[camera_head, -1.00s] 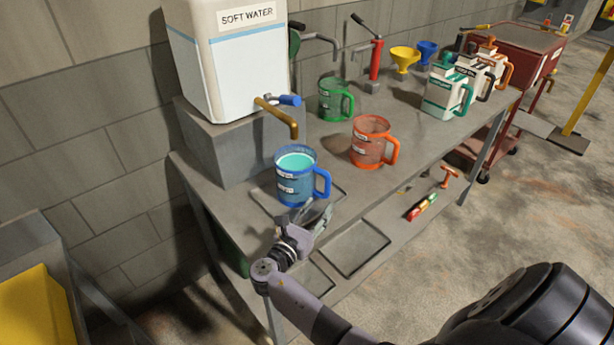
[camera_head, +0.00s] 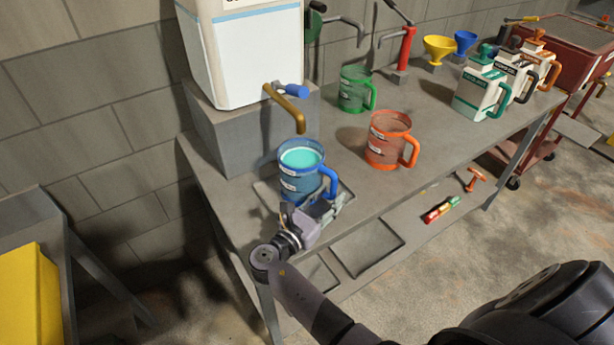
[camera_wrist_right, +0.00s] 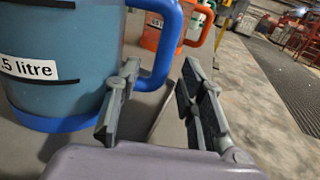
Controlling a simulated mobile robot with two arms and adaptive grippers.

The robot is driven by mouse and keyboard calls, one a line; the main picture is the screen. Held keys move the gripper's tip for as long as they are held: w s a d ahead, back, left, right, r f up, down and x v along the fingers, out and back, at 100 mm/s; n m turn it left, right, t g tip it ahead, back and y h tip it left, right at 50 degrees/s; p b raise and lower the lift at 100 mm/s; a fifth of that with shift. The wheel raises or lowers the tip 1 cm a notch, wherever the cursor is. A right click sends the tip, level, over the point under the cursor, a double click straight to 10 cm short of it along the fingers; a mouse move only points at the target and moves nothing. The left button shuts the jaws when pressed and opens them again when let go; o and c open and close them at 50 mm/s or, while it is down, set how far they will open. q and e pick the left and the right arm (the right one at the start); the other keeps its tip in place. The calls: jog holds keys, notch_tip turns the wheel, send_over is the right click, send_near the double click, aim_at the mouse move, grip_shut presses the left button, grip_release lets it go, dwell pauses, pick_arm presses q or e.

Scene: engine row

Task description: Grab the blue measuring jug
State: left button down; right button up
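The blue measuring jug (camera_head: 297,183) stands upright on the bench under the brass tap (camera_head: 290,108), with light turquoise liquid inside. Its blue handle (camera_head: 331,182) points right. My right gripper (camera_head: 328,206) is at the jug's front right, just below the handle. In the right wrist view the jug (camera_wrist_right: 88,50) fills the left side, with a ".5 litre" label. There my right gripper's fingers (camera_wrist_right: 160,80) are apart, and the lower end of the handle (camera_wrist_right: 162,62) shows between their tips. I cannot tell whether they touch it. My left gripper is out of view.
An orange jug (camera_head: 385,148) and a green jug (camera_head: 352,92) stand behind and right of the blue one. The white water tank (camera_head: 245,60) sits on a grey block (camera_head: 235,135) to the left. Trays and tools lie on the lower shelf.

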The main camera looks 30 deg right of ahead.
jog(key=shift+c, duration=1.2)
jog(key=shift+d+f, duration=0.15)
jog(key=shift+d, duration=0.05)
jog(key=c, duration=0.3)
grip_shut()
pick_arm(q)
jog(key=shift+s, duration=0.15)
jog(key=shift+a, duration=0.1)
pick_arm(e)
jog(key=shift+w+r, duration=0.15)
jog(key=shift+r, duration=0.1)
